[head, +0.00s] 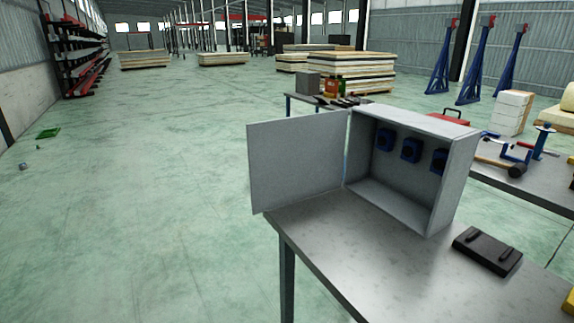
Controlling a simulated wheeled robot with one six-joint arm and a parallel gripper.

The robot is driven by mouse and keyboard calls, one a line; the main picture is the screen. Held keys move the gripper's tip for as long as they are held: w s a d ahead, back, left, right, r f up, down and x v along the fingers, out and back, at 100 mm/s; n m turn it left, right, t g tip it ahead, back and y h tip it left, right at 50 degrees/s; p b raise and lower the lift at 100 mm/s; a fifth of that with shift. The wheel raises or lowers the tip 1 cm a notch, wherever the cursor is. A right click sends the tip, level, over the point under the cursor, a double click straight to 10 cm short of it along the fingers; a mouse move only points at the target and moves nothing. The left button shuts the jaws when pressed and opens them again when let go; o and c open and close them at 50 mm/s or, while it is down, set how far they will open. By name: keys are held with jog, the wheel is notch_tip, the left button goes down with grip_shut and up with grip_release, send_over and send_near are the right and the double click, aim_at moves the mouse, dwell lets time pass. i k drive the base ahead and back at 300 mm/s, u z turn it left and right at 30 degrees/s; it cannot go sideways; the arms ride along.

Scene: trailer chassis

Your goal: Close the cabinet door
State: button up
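A grey metal cabinet (462,170) stands upright on a grey metal table (350,246) in the head view. Its open front faces me and shows several blue fittings on the back wall inside. The cabinet door (297,162) is a flat grey panel. It is hinged at the cabinet's left side and stands wide open, swung out to the left past the table's edge. My gripper is not in view, so its state and its place relative to the door are hidden.
A black case (488,251) lies on the table right of the cabinet. A second table with a mallet (515,170) and tools stands behind at the right. Another small table (304,104) is behind the door. The green floor (130,200) at left is largely clear.

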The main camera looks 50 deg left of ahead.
aim_at(292, 159)
jog(key=u, duration=3.2)
jog(key=i, duration=3.3)
jog(key=z, duration=3.75)
